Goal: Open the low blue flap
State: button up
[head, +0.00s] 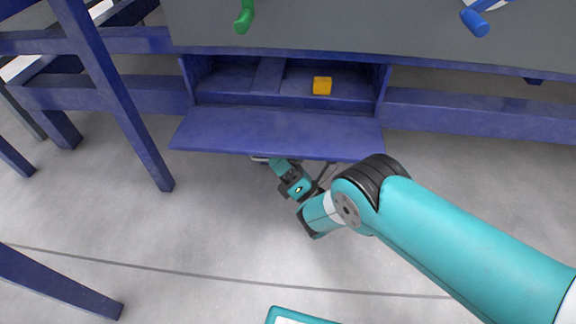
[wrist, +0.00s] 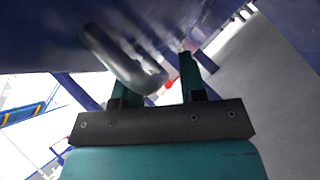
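The low blue flap (head: 275,132) hangs open in the head view, tipped down and outward from a blue compartment under the grey panel. Its underside (wrist: 210,20) fills the top of the wrist view. A grey metal bar handle (wrist: 112,58) curves out from it. My gripper (wrist: 157,75) is open below the flap's front edge, its two teal fingers apart. The handle's bend lies by the left finger and overlaps it in the picture; I cannot tell whether they touch. In the head view, the flap hides part of the fingers.
The compartment (head: 227,76) holds a yellow-orange cube (head: 322,86). A blue frame leg (head: 118,95) stands left of the flap. The grey floor in front is mostly clear.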

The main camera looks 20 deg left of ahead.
jog(key=shift+d+p, duration=0.15)
jog(key=shift+p, duration=0.25)
jog(key=p+v, duration=0.8)
jog(key=v, duration=0.3)
jog(key=shift+s+d+f, duration=0.2)
